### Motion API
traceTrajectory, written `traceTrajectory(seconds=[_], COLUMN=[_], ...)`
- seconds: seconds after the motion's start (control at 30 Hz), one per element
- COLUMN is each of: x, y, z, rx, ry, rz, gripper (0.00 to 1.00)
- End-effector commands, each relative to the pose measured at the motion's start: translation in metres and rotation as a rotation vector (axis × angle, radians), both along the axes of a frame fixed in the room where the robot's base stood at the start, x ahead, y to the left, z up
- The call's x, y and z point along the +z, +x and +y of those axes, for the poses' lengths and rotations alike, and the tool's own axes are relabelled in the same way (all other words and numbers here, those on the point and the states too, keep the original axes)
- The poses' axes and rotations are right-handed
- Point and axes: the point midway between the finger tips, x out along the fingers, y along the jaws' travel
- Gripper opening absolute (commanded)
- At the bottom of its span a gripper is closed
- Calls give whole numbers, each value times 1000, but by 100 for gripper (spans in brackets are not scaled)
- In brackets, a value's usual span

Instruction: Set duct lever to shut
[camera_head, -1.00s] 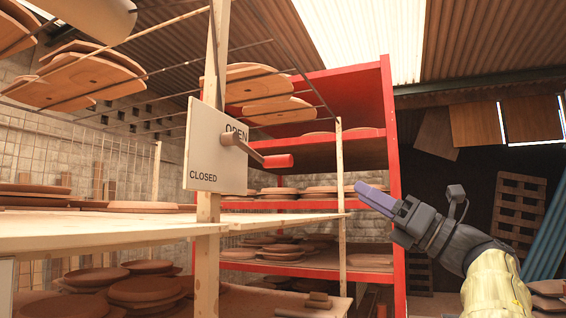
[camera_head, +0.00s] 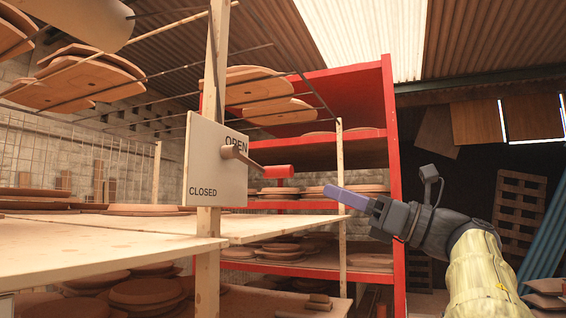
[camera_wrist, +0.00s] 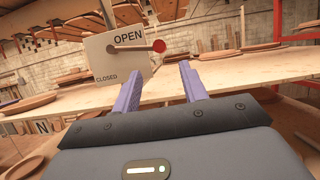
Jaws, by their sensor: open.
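The duct lever (camera_head: 262,166) is a grey bar with a red grip, mounted on a white plate (camera_head: 203,163) fixed to a wooden post. The plate reads OPEN at the upper right and CLOSED at the lower left. The lever points right and slightly down in the head view, beside the OPEN label. In the wrist view the lever's red end (camera_wrist: 159,46) shows ahead, above the fingers. My gripper (camera_head: 334,194) is right of the lever, a little lower and apart from it. Its purple fingers (camera_wrist: 159,88) are spread with nothing between them.
A pale wooden shelf (camera_head: 110,240) with round boards runs below the plate. A red rack (camera_head: 398,180) with stacked boards stands behind. Thin dark rods (camera_head: 150,78) hold boards overhead. A pallet (camera_head: 519,210) leans at the right. Space between gripper and lever looks clear.

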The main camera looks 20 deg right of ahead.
Motion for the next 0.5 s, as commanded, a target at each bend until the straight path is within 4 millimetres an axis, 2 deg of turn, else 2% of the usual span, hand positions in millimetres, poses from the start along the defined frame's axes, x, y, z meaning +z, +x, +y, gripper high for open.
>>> traceTrajectory(seconds=[0.03, 0.5], x=[9, 40], y=[6, 56], z=[8, 62], rx=[6, 4], ry=[2, 2], rz=[1, 2], gripper=[43, 43])
